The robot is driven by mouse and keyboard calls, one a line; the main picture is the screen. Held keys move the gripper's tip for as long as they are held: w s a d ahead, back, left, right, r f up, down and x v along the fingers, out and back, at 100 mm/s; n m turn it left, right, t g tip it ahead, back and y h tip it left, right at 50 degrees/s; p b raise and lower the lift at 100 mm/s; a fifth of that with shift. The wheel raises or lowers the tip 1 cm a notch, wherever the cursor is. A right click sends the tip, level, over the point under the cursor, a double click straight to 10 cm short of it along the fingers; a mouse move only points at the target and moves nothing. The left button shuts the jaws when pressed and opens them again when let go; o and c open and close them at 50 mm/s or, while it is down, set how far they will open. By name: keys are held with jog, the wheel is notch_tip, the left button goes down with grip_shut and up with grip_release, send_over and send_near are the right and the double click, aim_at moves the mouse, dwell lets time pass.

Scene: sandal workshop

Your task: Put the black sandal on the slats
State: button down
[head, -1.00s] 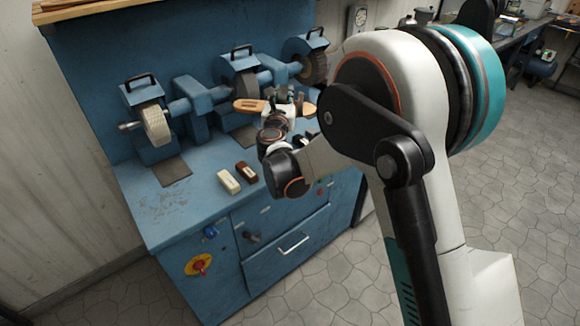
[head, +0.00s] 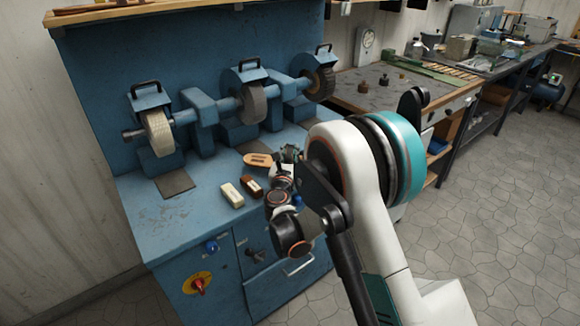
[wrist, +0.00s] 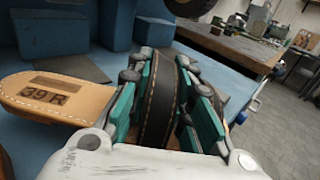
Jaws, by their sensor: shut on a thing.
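My gripper (head: 289,154) is shut on the black strap of a sandal (head: 258,160) and holds it near the front of the blue machine bench. In the wrist view the black strap with light stitching (wrist: 160,100) stands between the green-sided fingers of my gripper (wrist: 168,75). The tan footbed, marked "39 R", sticks out to the left; the rest is hidden behind the fingers. What look like wooden slats (head: 452,72) lie at the back of the workbench to the right, small in the head view.
The blue bench (head: 150,215) carries several grinding wheels at its back. The grey-topped workbench (head: 375,92) has a few small dark items and much bare top.

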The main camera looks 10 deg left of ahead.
notch_tip(320, 180, down, 4)
jog(key=shift+f+b, duration=0.1)
jog(key=shift+b, duration=0.65)
jog(key=shift+s+f, duration=0.1)
jog(key=shift+f, duration=0.2)
